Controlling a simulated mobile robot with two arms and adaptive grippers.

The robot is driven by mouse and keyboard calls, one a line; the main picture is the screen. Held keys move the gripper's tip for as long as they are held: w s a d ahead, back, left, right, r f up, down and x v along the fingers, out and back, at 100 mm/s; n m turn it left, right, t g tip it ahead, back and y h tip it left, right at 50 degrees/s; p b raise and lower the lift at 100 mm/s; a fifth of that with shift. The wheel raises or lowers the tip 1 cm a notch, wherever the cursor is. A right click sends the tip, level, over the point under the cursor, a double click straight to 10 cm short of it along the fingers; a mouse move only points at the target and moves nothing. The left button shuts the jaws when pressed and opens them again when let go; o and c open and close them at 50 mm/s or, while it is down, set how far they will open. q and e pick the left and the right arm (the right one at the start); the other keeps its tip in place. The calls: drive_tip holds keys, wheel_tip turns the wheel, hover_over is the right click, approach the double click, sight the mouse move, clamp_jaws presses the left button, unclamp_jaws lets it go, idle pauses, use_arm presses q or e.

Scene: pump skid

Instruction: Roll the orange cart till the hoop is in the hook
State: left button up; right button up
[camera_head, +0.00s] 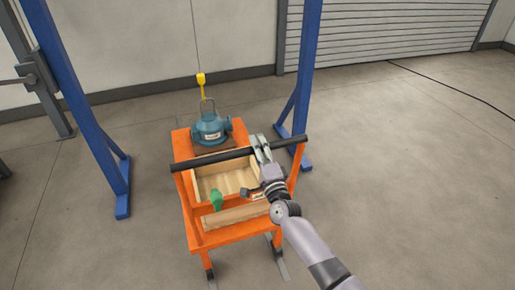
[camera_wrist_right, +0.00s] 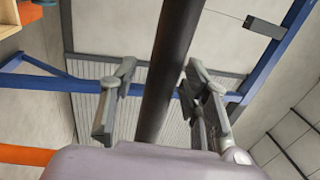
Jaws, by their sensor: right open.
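The orange cart (camera_head: 223,237) stands on the floor between blue gantry legs. A teal pump (camera_head: 211,130) sits on its far end, with a grey hoop (camera_head: 208,104) upright on top. A yellow hook (camera_head: 201,80) hangs on a thin cable just above the hoop in the picture; I cannot tell whether they touch. My right gripper (camera_head: 261,149) is at the right part of the cart's black handle bar (camera_head: 210,158). In the right wrist view, the bar (camera_wrist_right: 169,70) runs between the open fingers of this gripper (camera_wrist_right: 162,75). My left gripper is not in view.
Blue gantry legs (camera_head: 91,120) stand left and right (camera_head: 303,75) of the cart's far end. A wooden box (camera_head: 204,188), a green item (camera_head: 216,200) and a wooden block (camera_head: 236,216) are on the cart. The floor at right is clear except for a black cable (camera_head: 440,82).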

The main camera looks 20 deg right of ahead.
drive_tip(key=shift+c, duration=0.3)
clamp_jaws()
idle(0.3)
idle(0.3)
